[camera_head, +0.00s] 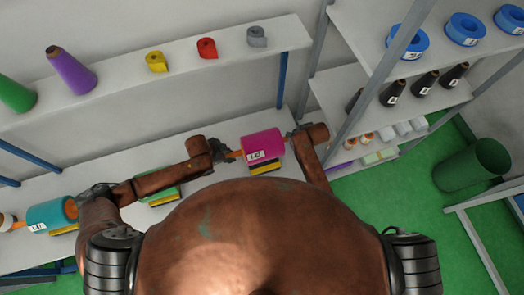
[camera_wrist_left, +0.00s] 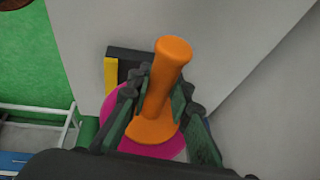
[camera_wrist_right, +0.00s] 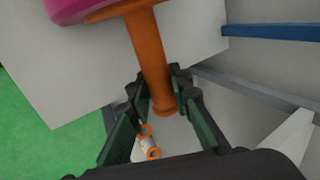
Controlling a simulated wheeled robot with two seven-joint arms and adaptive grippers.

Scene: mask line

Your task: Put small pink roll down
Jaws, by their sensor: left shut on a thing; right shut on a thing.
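The pink roll (camera_head: 262,143) has a white label and orange end handles, and lies level above the back table. My left gripper (camera_head: 224,151) is shut on its left orange handle. In the left wrist view that handle (camera_wrist_left: 168,72) stands between the fingers, with the pink rim (camera_wrist_left: 112,102) behind it. My right gripper (camera_head: 295,137) is shut on the other orange handle (camera_wrist_right: 146,50), and the pink roll shows at the top of the right wrist view (camera_wrist_right: 75,8). A black and yellow holder (camera_head: 265,169) is just in front of the roll; contact cannot be told.
A teal roll (camera_head: 50,214) and a green roll (camera_head: 163,194) are on the table to the left. A shelf (camera_head: 130,101) with tape rolls and cones runs above. A rack (camera_head: 345,85) stands right, a green bin (camera_head: 474,164) beyond it.

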